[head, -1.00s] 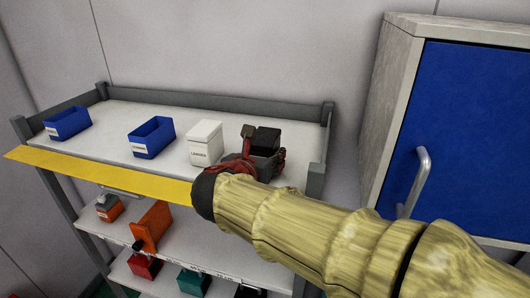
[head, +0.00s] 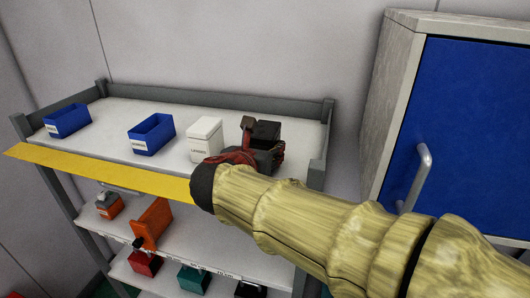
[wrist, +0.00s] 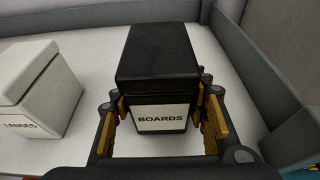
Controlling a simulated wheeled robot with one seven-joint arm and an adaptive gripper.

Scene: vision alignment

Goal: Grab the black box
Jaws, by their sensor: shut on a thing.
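The black box (head: 264,130) is at the right end of the top shelf in the head view, partly hidden by my gripper (head: 264,138). In the wrist view the box (wrist: 158,60) shows its black lid and a white label reading "BOARDS". My gripper's fingers (wrist: 160,103) stand on its left and right sides, shut on it. The box looks upright. Its underside is hidden, so the gap to the shelf is hard to judge.
A white "LENSES" box (head: 205,140) stands close on the left. Two blue bins (head: 151,135) are further left on the shelf (head: 105,125). A grey rim (head: 320,150) bounds the right end. A blue-doored cabinet (head: 470,130) stands to the right.

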